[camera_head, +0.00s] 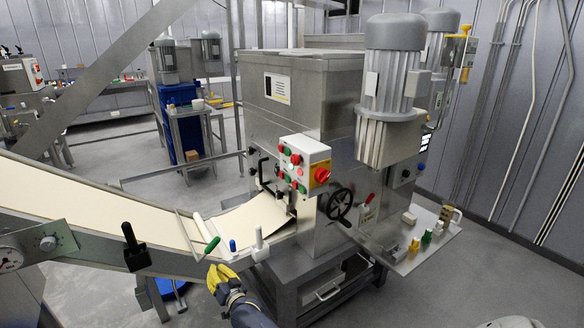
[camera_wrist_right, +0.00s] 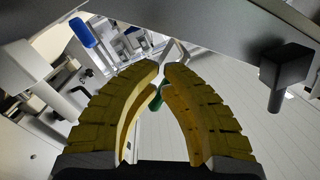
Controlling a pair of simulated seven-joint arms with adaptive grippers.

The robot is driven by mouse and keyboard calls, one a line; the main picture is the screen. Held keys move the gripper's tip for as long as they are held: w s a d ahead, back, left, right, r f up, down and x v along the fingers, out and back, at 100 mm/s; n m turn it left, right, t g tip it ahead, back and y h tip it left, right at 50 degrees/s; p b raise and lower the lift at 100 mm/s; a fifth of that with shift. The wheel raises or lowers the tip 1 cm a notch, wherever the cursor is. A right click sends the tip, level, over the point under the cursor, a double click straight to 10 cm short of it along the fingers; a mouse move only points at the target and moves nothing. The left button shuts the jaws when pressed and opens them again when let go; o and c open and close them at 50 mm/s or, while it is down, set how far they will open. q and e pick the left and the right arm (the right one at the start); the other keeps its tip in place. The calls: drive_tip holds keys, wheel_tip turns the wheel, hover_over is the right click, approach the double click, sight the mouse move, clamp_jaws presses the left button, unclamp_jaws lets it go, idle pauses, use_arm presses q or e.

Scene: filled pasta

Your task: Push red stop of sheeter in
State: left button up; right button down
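The sheeter (camera_head: 310,95) is a large steel machine in the middle of the head view. Its white control box (camera_head: 303,163) carries several red and green buttons. One red button (camera_head: 296,159) is on the front face, and a red knob on a yellow plate (camera_head: 321,175) is on the side face. I cannot tell which is the stop, or whether it is in. My right gripper (camera_head: 222,280), with yellow fingers, is low in front of the conveyor, apart from the box. My left gripper is not seen.
The conveyor with a pale dough sheet (camera_head: 95,200) runs in from the left. A green-handled tool (camera_head: 212,245) and upright handles lie near my right gripper. A black handwheel (camera_head: 340,205) sits below the control box. A side shelf (camera_head: 425,255) holds small items.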

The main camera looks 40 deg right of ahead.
sight(293, 161)
drive_tip(key=w+d+r+m+t+h, duration=0.25)
drive_tip(key=r+m+h, duration=0.4)
drive_tip(key=r, duration=1.05)
drive_tip(key=w+d+r+m+t+h, duration=0.1)
drive_tip(key=d+r+m+t+h, duration=0.25)
drive_tip(key=r+m, duration=0.95)
drive_tip(key=s+d+r+m+g+h, duration=0.2)
drive_tip(key=d+r+m+g+h, duration=0.15)
drive_tip(key=r, duration=0.25)
drive_tip(key=s+d+r+m+g+h, duration=0.2)
drive_tip(key=r+m+h, duration=0.15)
drive_tip(key=r, duration=0.35)
drive_tip(key=s+d+f+m+g+h, duration=0.1)
drive_tip(key=s+d+f+m+g, duration=0.2)
drive_tip(key=m+g, duration=0.4)
drive_tip(key=d+f+m, duration=0.1)
drive_tip(key=d+m, duration=0.1)
drive_tip(key=m, duration=0.1)
drive_tip(key=shift+s+d+m, duration=0.2)
drive_tip(key=shift+d+m, duration=0.1)
drive_tip(key=shift+m, duration=0.05)
drive_tip(key=d, duration=0.8)
drive_tip(key=shift+s+d, duration=0.15)
drive_tip(key=shift+d, duration=0.25)
drive_tip(key=shift+d, duration=0.1)
